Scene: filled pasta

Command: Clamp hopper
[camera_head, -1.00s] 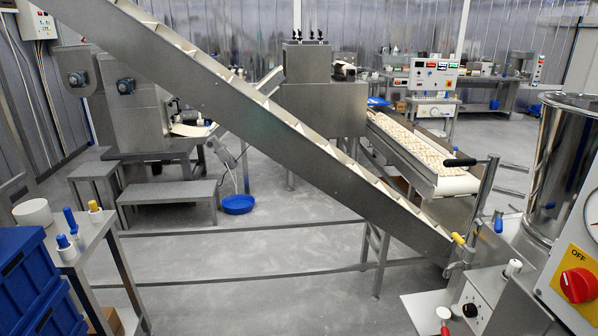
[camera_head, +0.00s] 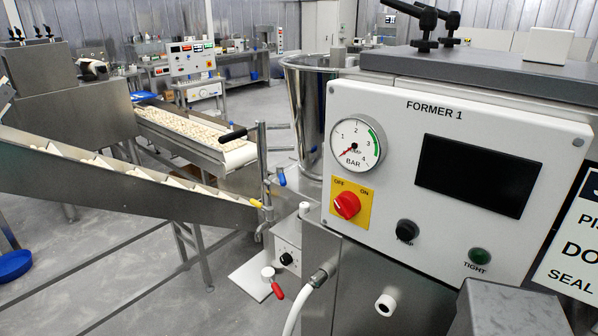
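A shiny steel cylinder that looks like the hopper (camera_head: 302,115) stands behind the control box marked FORMER 1 (camera_head: 400,110), which partly hides it. Its base is hidden. Two black clamp-like levers (camera_head: 425,22) sit on the grey top plate of the former. I cannot tell which lever clamps the hopper. The TIGHT lamp (camera_head: 479,256) looks dark green and unlit. My gripper is not in view.
The red switch (camera_head: 346,204) is near OFF, below a pressure gauge (camera_head: 357,144). An inclined conveyor (camera_head: 110,185) crosses the left side. A belt with pasta (camera_head: 190,135) lies beyond it. A red-handled valve (camera_head: 270,280) is low in front. Grey floor shows at lower left.

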